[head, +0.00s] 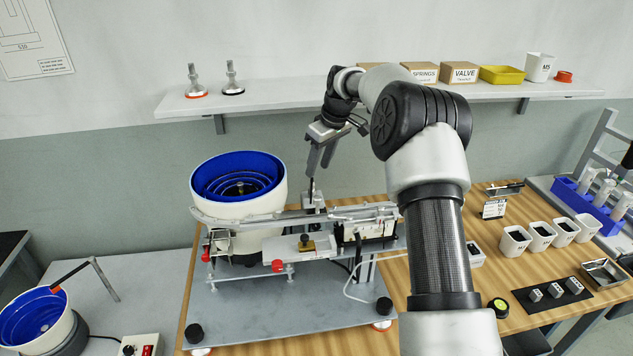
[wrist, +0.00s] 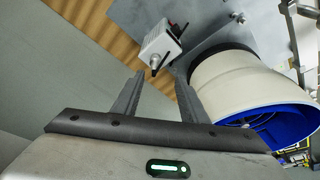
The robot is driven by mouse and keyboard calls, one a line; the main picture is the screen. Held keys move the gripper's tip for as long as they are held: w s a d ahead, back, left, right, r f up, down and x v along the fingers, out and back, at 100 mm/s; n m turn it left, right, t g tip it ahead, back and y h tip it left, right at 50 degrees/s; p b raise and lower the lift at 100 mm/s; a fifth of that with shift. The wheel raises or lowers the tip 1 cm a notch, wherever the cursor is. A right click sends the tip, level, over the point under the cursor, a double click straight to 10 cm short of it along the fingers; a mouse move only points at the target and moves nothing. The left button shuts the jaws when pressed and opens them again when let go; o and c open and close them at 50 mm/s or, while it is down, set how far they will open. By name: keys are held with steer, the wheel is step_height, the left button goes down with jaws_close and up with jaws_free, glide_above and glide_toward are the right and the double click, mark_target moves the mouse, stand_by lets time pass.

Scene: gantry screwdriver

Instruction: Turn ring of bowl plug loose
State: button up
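The white bowl feeder with a blue inside (head: 238,190) stands on the grey plate. Behind its right side is a small pale box (head: 312,200), seen in the wrist view as a white box (wrist: 160,42). A small dark round plug (wrist: 156,63) stands out from the box's near face; its ring is too small to make out. My gripper (head: 319,170) points down above the box. In the wrist view my gripper (wrist: 160,75) is open, its fingertips apart on either side of the plug's line. Nothing is between the fingers, and they look short of the plug.
The bowl's wall (wrist: 240,85) is close to the right finger in the wrist view. A metal feed track (head: 300,216) runs in front of the box. A wall shelf (head: 290,103) is behind my wrist. A second bowl (head: 38,318) stands at lower left.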

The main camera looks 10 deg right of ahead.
mark_target(312, 186)
steer(key=s+a+r+m+t+h, duration=0.2)
steer(key=s+a+r+m+h, duration=0.15)
steer(key=r+m, duration=0.5)
steer(key=shift+m+y, duration=0.25)
steer(key=shift+m, duration=0.4)
steer(key=x, duration=1.2)
steer(key=s+x, duration=0.1)
steer(key=x, duration=0.5)
steer(key=shift+d+f, duration=0.3)
steer(key=shift+f, duration=0.25)
steer(key=shift+c, duration=0.4)
jaws_close()
